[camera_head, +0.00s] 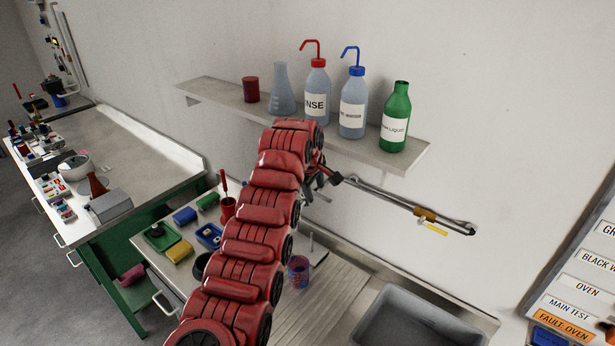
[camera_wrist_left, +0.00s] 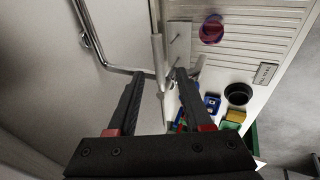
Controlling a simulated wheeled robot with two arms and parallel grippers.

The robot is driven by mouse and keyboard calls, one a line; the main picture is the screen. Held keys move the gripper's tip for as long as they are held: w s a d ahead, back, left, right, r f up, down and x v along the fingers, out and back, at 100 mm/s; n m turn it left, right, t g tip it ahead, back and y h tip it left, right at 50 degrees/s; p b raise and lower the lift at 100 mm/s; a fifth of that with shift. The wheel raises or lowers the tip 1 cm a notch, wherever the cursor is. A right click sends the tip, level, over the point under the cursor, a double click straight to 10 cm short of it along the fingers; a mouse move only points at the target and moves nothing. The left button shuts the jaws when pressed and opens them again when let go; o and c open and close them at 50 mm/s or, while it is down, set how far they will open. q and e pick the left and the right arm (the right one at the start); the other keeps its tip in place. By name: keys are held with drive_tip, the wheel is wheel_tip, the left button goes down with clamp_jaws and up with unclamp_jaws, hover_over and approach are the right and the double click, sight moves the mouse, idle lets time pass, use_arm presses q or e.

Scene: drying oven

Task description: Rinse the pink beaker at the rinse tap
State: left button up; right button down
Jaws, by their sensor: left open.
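The beaker (camera_head: 298,270), pink with a bluish tint, stands on the counter by the ribbed drainboard, left of the sink. It also shows from above in the left wrist view (camera_wrist_left: 211,28). The rinse tap (camera_head: 395,201) is a long metal pipe on the wall reaching over the sink, with a brass joint and a yellow lever. My left gripper (camera_head: 317,182) is beside the tap's left end, under the shelf and above and behind the beaker. Its fingers are apart and empty in the left wrist view (camera_wrist_left: 157,78); contact with the pipe cannot be told.
The shelf (camera_head: 225,96) above holds a red cup, a flask, two wash bottles and a green bottle (camera_head: 396,117). The sink basin (camera_head: 405,325) is at the lower right. A black bowl (camera_wrist_left: 238,93), sponges and trays crowd the counter's left. A label board stands right.

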use_arm(q)
drive_tip(key=shift+w+d+f, duration=0.1)
drive_tip(key=shift+f, duration=0.05)
drive_tip(key=shift+s, duration=0.25)
drive_tip(key=shift+c, duration=0.2)
drive_tip(key=shift+w, duration=0.1)
clamp_jaws()
